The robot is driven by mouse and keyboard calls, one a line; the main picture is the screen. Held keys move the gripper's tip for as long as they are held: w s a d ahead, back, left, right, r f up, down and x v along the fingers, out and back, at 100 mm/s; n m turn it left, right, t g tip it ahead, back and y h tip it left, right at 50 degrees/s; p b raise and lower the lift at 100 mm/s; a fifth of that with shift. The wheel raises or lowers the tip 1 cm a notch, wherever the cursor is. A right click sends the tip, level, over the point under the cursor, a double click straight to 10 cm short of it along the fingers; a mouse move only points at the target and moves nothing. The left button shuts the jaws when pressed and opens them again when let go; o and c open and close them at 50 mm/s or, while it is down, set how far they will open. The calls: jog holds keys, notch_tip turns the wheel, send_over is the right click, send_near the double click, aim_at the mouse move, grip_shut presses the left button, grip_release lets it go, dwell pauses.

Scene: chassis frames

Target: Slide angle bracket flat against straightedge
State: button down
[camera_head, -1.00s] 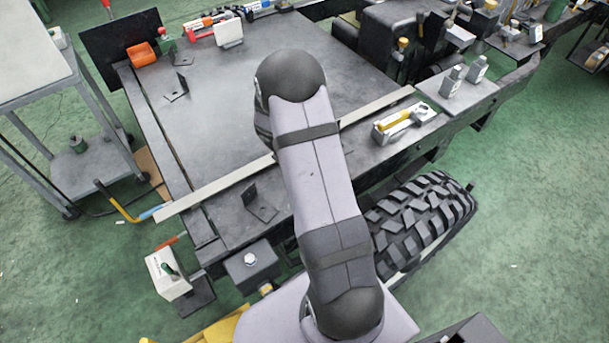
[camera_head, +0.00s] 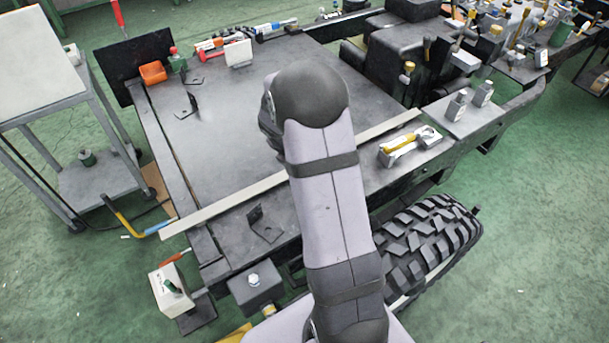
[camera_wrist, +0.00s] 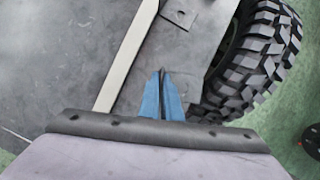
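The straightedge (camera_head: 222,205) is a long pale bar lying diagonally across the dark flat deck in the head view; my arm covers its middle. It also shows in the wrist view (camera_wrist: 128,55). A dark angle bracket (camera_head: 266,232) with one upright leg lies on the near side of the straightedge, apart from it. In the wrist view a plate with a hole (camera_wrist: 180,14), seemingly this bracket, is cut by the top edge. My gripper (camera_wrist: 163,76) has blue fingers close together, seemingly empty, right of the straightedge and short of the bracket. The arm hides it in the head view.
Another dark bracket (camera_head: 190,106) stands on the deck beyond the straightedge. A tray with a yellow-handled tool (camera_head: 405,146) sits right of my arm. A large tyre (camera_head: 428,240) is at the near right. The deck (camera_head: 225,140) between is mostly clear.

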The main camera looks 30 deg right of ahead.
jog(key=shift+r, duration=1.15)
jog(key=f, duration=0.1)
jog(key=s+a+f+p, duration=0.1)
jog(key=shift+s+f, duration=0.2)
jog(key=shift+f, duration=0.15)
jog(key=w+d+f+m+g+p, duration=0.1)
jog(key=w+d+m, duration=0.1)
jog(key=w, duration=0.4)
jog(key=shift+d+f+m, duration=0.15)
jog(key=shift+f+m, duration=0.25)
jog(key=shift+m, duration=0.4)
jog(key=shift+w+f, duration=0.1)
jog(key=shift+f+b, duration=2.25)
jog(key=shift+f, duration=0.15)
jog(key=shift+f, duration=0.35)
